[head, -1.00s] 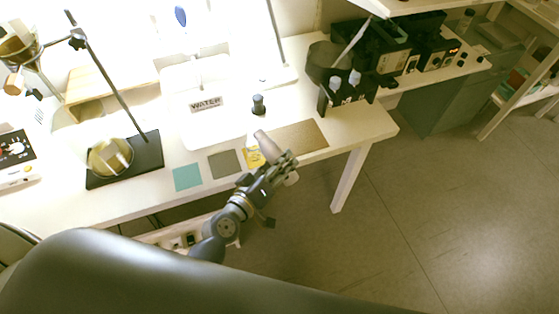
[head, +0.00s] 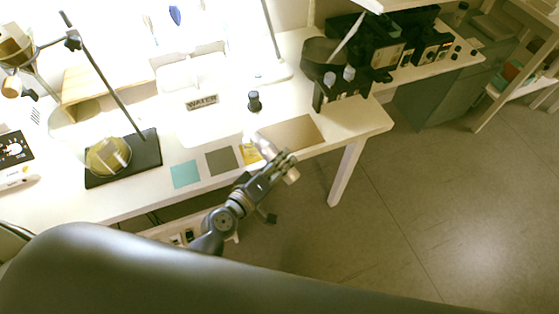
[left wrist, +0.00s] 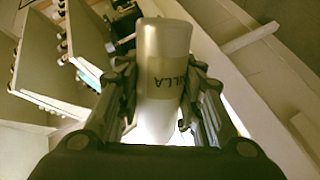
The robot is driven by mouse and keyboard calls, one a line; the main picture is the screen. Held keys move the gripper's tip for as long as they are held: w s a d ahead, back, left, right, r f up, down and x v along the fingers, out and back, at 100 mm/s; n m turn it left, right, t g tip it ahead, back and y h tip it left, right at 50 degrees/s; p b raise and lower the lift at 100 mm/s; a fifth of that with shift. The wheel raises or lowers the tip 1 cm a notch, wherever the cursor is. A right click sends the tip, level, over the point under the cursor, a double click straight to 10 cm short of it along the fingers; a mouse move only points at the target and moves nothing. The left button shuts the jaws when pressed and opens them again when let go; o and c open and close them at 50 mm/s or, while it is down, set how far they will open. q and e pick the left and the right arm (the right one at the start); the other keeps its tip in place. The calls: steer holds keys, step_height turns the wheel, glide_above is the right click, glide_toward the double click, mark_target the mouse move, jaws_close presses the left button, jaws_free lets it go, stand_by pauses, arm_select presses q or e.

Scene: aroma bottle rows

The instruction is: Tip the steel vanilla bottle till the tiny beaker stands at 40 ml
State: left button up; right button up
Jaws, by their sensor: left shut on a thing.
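My left gripper (head: 278,166) is shut on the steel vanilla bottle (head: 264,144), over the table's front edge beside the yellow mat (head: 250,154). In the left wrist view, the pale metal bottle (left wrist: 165,40) lies between the two fingers of the gripper (left wrist: 158,90). Its tan label shows only the last letters, "LLA". In the head view the bottle is tilted, with its pale far end pointing up and left. I cannot make out its mouth or any liquid. I cannot pick out the tiny beaker with certainty. My right gripper is not in view.
Teal (head: 185,174), grey (head: 222,160) and tan (head: 292,133) mats lie along the front edge. A dark-capped bottle (head: 254,102) stands behind them near the WATER label (head: 202,102). A bottle rack (head: 340,92) is right, a stand base (head: 124,160) left.

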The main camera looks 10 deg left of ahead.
arm_select(q)
steer(key=shift+s+d+r+n+p, duration=0.1)
steer(key=shift+d+r+n+p, duration=0.05)
steer(key=shift+n+p, duration=0.4)
steer(key=shift+r+n+g+h+p, duration=0.3)
steer(key=shift+r+n+p, duration=0.25)
steer(key=shift+r+p, duration=0.15)
stand_by(0.5)
steer(key=shift+f, duration=0.15)
steer(key=shift+f+b, duration=0.25)
steer(key=shift+b, duration=0.1)
steer(key=shift+r, duration=0.2)
stand_by(0.7)
steer(key=shift+a+r+n+p, duration=0.2)
steer(key=shift+r+n+p, duration=0.3)
steer(key=shift+p, duration=0.35)
stand_by(1.8)
